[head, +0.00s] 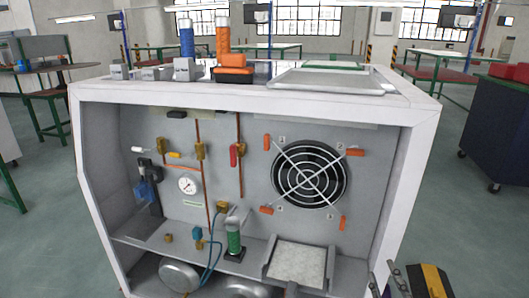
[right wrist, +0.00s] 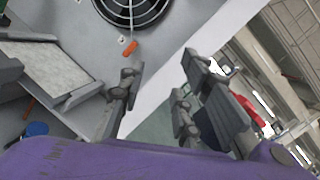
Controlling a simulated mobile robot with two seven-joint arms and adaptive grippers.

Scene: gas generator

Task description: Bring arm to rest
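My right gripper (head: 383,274) is at the bottom right of the head view, just in front of the lower right edge of the white gas generator cabinet (head: 424,130). In the right wrist view, the right gripper's two fingers (right wrist: 160,72) are apart, with nothing between them. The cabinet's white side edge shows behind the gap between them. My left gripper is in neither view.
The cabinet's open front shows a fan (head: 310,174), a gauge (head: 188,185), a green cylinder (head: 234,236) and a tilted tray (head: 298,262). Blue (head: 187,40) and orange (head: 223,42) cylinders stand on top. A dark wheeled cabinet (head: 496,130) is at right, with open floor between.

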